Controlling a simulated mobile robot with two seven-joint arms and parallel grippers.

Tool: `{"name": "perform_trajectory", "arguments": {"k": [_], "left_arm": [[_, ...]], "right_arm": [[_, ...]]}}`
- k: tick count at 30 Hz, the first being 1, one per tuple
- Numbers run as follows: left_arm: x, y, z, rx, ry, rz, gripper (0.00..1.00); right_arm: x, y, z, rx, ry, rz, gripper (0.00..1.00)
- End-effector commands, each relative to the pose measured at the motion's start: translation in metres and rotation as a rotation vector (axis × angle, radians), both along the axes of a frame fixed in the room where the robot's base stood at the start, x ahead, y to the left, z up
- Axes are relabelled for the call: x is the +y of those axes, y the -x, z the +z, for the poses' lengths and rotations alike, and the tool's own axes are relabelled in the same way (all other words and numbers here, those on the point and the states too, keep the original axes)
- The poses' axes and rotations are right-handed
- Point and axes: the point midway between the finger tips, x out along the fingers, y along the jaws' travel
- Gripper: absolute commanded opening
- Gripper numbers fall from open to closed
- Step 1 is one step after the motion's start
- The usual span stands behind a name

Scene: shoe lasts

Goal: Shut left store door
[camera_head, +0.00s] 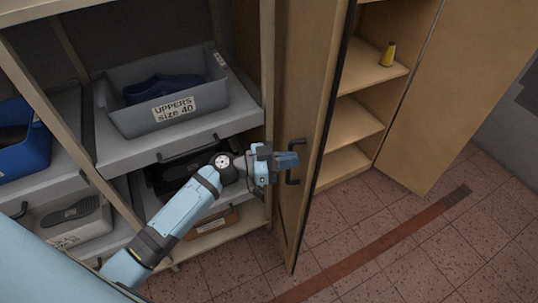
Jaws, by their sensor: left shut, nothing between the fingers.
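The left store door (305,85) is a tall wooden panel that stands ajar, seen at a steep angle in the head view. It has a black bar handle (290,163) on its face. My left gripper (294,160) is shut and empty, with its fingertips at the handle; I cannot tell whether they touch it. The store cupboard (352,130) shows its open shelves to the right of the door. The other door (437,85) stands wide open at the right. My right gripper is not in view.
A rack at left holds a grey bin (190,121) labelled "UPPERS size 40", a blue bin (27,160) and several drawers. The tiled floor (350,225) is clear apart from a flat brown strip (400,235).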

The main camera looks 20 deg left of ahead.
Motion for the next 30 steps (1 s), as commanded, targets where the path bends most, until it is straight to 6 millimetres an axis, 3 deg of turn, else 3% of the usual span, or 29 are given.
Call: {"name": "perform_trajectory", "arguments": {"k": [6, 22, 30], "left_arm": [[-0.016, -0.011, 0.001, 0.002, 0.001, 0.001, 0.0], [-0.022, -0.014, 0.0, 0.0, 0.001, 0.014, 0.0], [-0.058, -0.036, 0.001, -0.003, 0.005, 0.125, 0.0]], "right_arm": [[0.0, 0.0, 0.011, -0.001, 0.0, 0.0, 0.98], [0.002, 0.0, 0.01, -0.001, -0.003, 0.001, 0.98], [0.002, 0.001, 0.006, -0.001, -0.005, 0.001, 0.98]]}}
